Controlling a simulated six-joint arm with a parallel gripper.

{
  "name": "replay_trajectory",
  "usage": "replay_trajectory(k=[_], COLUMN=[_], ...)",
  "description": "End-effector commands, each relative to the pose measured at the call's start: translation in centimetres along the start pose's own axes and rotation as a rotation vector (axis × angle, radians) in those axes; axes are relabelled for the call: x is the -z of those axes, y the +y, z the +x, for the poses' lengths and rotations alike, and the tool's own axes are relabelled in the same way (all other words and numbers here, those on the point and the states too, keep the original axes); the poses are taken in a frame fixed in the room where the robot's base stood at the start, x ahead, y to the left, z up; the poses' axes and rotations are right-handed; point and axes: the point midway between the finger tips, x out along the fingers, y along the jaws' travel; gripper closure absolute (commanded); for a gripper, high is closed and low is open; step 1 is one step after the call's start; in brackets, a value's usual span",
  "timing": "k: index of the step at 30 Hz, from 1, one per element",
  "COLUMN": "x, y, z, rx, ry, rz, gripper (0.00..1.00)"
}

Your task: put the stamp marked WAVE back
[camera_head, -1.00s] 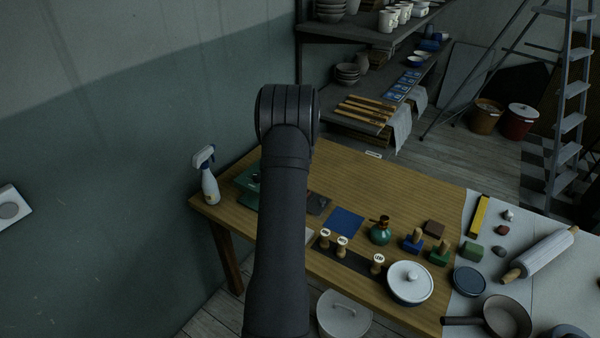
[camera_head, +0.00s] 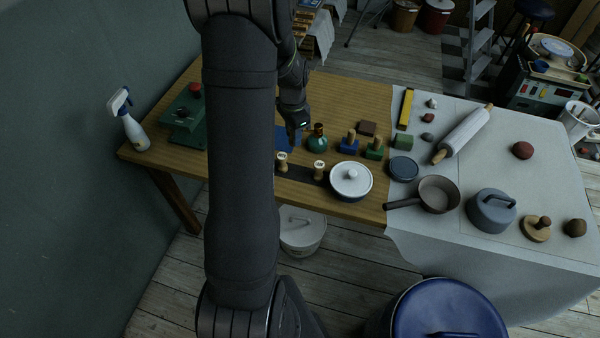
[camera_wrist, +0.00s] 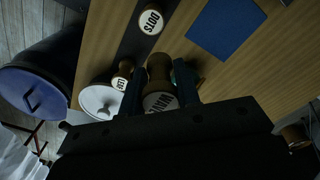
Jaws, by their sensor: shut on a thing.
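My gripper (camera_wrist: 158,100) is shut on the wooden stamp marked WAVE (camera_wrist: 160,72), whose pale lettered end faces the wrist camera. In the head view my gripper (camera_head: 294,130) is over the table beside the blue mat (camera_head: 283,139); the held stamp cannot be made out there. A dark strip (camera_head: 299,172) holds stamps standing upright, with a bare stretch between two of them. The stamp marked DOTS (camera_wrist: 151,20) and another stamp (camera_wrist: 121,78), its word partly readable, show in the wrist view. My arm hides the strip's left end.
A white lidded pot (camera_head: 351,181) stands at the strip's right end. A green bottle (camera_head: 317,140) and blue-based (camera_head: 349,146) and green-based (camera_head: 374,150) wooden-handled tools stand close behind the strip. A spray bottle (camera_head: 131,124) is at the left table corner.

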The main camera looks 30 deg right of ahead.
Motion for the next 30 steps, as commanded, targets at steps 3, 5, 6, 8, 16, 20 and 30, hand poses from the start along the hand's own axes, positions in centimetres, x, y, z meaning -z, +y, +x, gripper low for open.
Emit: replay_trajectory(k=[3,5,6,8,16,20,30], x=[0.1,0.0,0.0,-0.1,-0.1,-0.1,-0.1], y=[2.7,3.5,3.8,4.1,4.2,4.2,4.2], z=[0.0,0.1,0.3,0.9,5.5,6.4,10.0], rx=[0.000,0.000,-0.001,-0.002,-0.002,0.000,-0.002], ry=[0.001,0.000,0.000,-0.002,-0.001,0.000,-0.001], rz=[0.007,0.007,0.007,0.007,0.007,0.007,0.007], gripper=[0.87,0.87,0.87,0.87,0.87,0.87,0.87])
